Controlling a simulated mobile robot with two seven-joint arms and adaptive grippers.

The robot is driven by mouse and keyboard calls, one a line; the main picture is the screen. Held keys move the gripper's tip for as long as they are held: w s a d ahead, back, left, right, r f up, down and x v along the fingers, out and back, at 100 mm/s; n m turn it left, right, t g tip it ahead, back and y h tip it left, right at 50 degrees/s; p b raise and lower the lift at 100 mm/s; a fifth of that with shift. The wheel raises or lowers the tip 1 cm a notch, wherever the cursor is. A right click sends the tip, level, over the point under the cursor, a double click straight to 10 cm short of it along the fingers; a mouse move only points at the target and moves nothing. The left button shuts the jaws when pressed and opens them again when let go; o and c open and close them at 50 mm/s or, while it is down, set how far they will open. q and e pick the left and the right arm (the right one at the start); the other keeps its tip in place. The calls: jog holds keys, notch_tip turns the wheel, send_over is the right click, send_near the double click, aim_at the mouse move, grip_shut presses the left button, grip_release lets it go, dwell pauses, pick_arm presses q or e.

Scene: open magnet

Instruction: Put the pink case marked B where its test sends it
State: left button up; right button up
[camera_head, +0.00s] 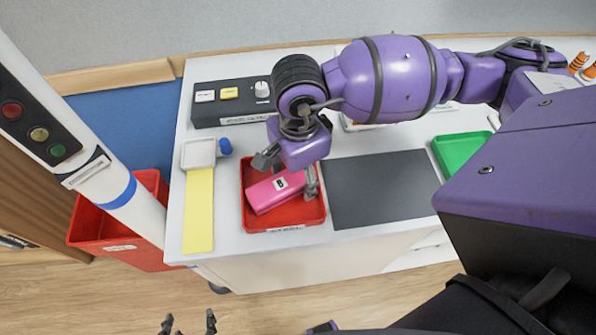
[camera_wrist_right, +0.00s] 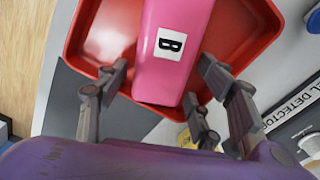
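The pink case marked B (camera_head: 276,191) lies in the red tray (camera_head: 287,223), its white B label facing up. In the right wrist view the case (camera_wrist_right: 177,45) reaches between the spread fingers of my right gripper (camera_wrist_right: 160,85), with a gap visible on the left side. My right gripper (camera_head: 287,172) is open, low over the tray. Whether a finger touches the case is unclear. The detector box (camera_head: 215,113), with buttons and a knob, stands behind the tray; part of its lettering shows in the wrist view. My left gripper (camera_head: 189,323) is open and empty at the bottom edge.
A dark grey mat (camera_head: 380,190) lies right of the tray, then a green tray (camera_head: 458,150). A yellow strip (camera_head: 198,212) and a small white dish with a blue knob (camera_head: 200,153) are left. A red bin (camera_head: 118,245) and a light column (camera_head: 40,135) stand left of the table.

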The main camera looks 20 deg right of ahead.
jog(key=shift+r, duration=0.1)
notch_tip(320, 180, up, 12)
jog(key=shift+r, duration=0.15)
dwell(0.5)
